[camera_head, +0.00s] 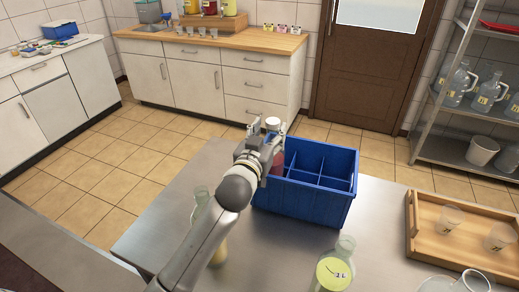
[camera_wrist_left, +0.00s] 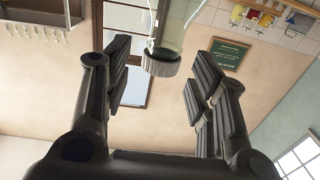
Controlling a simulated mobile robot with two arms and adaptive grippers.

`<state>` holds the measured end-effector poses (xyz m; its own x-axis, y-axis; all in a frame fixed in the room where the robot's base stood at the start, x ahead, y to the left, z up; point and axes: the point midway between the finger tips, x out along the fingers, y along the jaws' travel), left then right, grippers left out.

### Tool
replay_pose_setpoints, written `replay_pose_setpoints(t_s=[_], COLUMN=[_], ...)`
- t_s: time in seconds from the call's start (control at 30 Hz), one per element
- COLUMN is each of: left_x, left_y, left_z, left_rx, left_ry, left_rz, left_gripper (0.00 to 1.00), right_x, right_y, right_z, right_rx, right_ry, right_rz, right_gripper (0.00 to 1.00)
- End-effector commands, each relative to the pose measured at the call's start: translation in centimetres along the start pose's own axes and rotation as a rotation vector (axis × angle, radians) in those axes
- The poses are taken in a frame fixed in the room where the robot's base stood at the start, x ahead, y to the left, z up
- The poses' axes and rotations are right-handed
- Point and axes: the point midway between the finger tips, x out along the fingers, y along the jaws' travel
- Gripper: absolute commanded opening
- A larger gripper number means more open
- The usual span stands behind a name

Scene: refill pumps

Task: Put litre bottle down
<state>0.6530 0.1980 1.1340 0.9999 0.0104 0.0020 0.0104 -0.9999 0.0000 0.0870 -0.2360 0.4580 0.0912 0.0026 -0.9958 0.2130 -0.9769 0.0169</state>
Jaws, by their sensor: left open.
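My left gripper (camera_head: 268,137) is open at the left end of the blue crate (camera_head: 318,209). In the head view, a white cap (camera_head: 273,124) and a reddish part (camera_head: 278,162) show at the gripper; the rest is hidden. I cannot tell whether it stands in the crate or beside it. My right gripper is not in view.
A wooden tray (camera_head: 470,262) with two clear cups stands at the right, and clear glassware (camera_head: 470,283) at the front right.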

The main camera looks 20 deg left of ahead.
Motion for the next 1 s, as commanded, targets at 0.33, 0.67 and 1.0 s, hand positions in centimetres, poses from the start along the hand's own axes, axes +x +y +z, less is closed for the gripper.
replay_pose_setpoints(t_s=[0.33, 0.67, 1.0], left_x=[-5.7, -8.0, -8.1], left_y=[0.0, 0.0, 0.0], left_z=[0.2, 0.0, 0.0], left_rx=[-0.001, 0.0, 0.0], left_ry=[0.0, 0.0, 0.0], left_rz=[0.0, 0.0, 0.0], left_gripper=[0.52, 0.52, 0.52], right_x=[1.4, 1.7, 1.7], right_y=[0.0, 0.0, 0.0], right_z=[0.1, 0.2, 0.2], right_rx=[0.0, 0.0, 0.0], right_ry=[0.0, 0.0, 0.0], right_rz=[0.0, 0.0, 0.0], right_gripper=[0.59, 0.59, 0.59])
